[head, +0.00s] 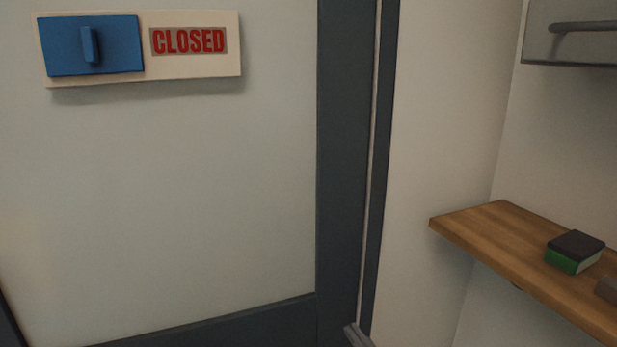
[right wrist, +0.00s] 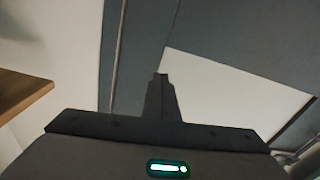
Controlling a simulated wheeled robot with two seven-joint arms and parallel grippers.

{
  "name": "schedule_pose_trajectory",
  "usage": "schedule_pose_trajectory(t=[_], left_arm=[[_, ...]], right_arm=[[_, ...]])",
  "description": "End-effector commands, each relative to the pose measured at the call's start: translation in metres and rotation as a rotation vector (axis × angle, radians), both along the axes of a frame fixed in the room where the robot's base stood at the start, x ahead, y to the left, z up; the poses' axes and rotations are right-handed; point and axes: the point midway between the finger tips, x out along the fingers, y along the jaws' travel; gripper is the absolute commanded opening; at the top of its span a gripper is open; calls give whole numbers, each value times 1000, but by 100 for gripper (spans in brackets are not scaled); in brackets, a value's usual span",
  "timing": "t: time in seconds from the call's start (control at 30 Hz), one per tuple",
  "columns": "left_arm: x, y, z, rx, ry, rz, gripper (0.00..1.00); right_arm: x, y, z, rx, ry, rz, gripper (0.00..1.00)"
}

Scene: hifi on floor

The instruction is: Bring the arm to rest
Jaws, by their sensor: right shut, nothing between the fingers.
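My right gripper (head: 357,335) shows only as a small grey tip at the bottom edge of the head view, in front of the dark post. In the right wrist view its fingers (right wrist: 162,92) are together, with nothing held between them. Most of the right arm is out of the head view. My left gripper is not in view.
A cream sign plate (head: 193,70) on the pale panel (head: 180,180) carries a blue slider (head: 65,48) at its left and shows red "CLOSED" at its right. A dark post (head: 342,150) edges the panel. A wooden shelf (head: 480,225) at right holds a dark-topped green block (head: 574,252).

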Motion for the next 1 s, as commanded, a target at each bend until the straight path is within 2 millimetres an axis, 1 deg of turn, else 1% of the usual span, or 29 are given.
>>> schedule_pose_trajectory(t=[0.03, 0.07, 0.1, 0.17, 0.2, 0.27, 0.3, 0.37, 0.4, 0.5, 0.6, 0.8, 1.0], left_arm=[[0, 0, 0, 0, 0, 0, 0], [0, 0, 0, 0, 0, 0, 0], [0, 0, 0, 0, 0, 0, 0], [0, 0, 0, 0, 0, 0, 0], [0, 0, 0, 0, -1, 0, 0], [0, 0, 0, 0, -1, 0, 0], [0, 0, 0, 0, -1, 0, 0], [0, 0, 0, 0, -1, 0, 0], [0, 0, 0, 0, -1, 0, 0], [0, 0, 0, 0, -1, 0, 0], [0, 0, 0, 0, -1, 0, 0], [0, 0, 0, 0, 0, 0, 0], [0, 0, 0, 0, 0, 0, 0]], right_arm=[[-12, -4, -32, -26, 94, -1, 0], [-20, -7, -49, -40, 149, -4, 0], [-30, -12, -72, -57, 224, -7, 0], [-48, -19, -104, -82, 331, -17, 0], [-61, -25, -125, -99, 404, -25, 0], [-83, -34, -155, -122, 513, -42, 0], [-99, -42, -174, -137, 584, -56, 0], [-124, -53, -199, -160, 689, -80, 0], [-141, -61, -214, -172, 754, -97, 0], [-177, -78, -242, -199, 890, -140, 0], [-206, -91, -260, -220, 990, -176, 0], [-255, -113, -283, -252, 1144, -241, 0], [-297, -132, -296, -283, 1269, -304, 0]])
